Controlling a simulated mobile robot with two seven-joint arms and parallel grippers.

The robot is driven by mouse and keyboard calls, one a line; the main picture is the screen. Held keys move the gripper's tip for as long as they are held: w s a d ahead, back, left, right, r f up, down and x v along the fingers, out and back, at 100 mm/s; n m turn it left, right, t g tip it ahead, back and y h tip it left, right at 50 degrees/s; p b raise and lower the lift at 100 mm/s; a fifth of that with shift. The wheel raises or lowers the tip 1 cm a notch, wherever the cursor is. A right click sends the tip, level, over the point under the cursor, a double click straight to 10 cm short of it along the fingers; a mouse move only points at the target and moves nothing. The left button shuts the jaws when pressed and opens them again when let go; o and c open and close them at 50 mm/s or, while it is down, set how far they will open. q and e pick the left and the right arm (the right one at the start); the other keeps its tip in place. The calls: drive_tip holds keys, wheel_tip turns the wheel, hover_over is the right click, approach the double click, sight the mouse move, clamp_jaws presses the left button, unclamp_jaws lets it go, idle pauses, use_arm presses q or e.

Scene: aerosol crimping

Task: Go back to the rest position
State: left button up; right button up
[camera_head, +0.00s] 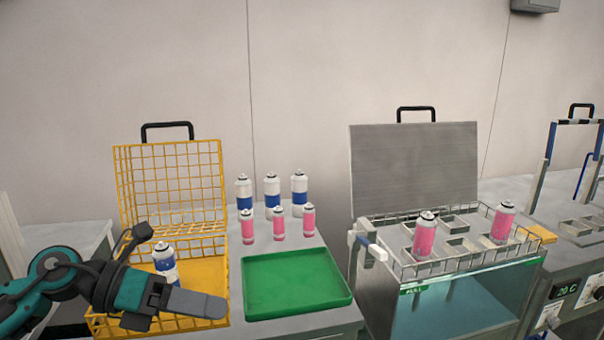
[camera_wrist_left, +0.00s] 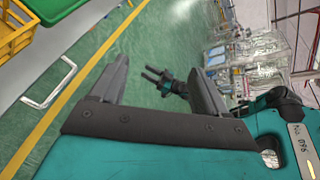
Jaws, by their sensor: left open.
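My left gripper (camera_head: 200,303) reaches in from the left in the head view, over the front of the yellow wire basket (camera_head: 215,243). In the left wrist view its two fingers (camera_wrist_left: 160,80) stand wide apart with nothing between them. A blue-and-white can (camera_head: 165,262) stands upright in the basket, behind the gripper and apart from it as far as I can see. Part of the basket is hidden by my arm. A small, distant gripper, apparently my right one (camera_wrist_left: 158,76), shows between the left fingers in the wrist view; its jaws are too small to judge.
A green tray (camera_head: 297,284) lies empty to the right. In the wrist view, green floor (camera_wrist_left: 130,50) lies beyond the fingers.

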use_arm(q)
drive_tip(key=d+n+t+h, duration=0.3)
drive_tip(key=d+n+h, duration=0.1)
drive_tip(key=n, duration=0.3)
drive_tip(key=s+a+f+n+t+y, duration=0.1)
drive_tip(key=a+f+n+t+y, duration=0.35)
drive_tip(key=f+n, duration=0.65)
drive_tip(key=s+a+f+n+t+y, duration=0.2)
drive_tip(key=f+n+t+y, duration=0.5)
drive_tip(key=n, duration=0.8)
drive_tip(key=s+f+n+g+y, duration=0.4)
drive_tip(key=s+f+n+g, duration=0.2)
drive_tip(key=s+f, duration=0.4)
drive_tip(key=shift+a+f+n, duration=0.3)
drive_tip(key=shift+f+n, duration=0.1)
drive_tip(key=shift+f, duration=0.2)
drive_tip(key=shift+w, duration=0.15)
drive_tip(key=shift+c, duration=0.2)
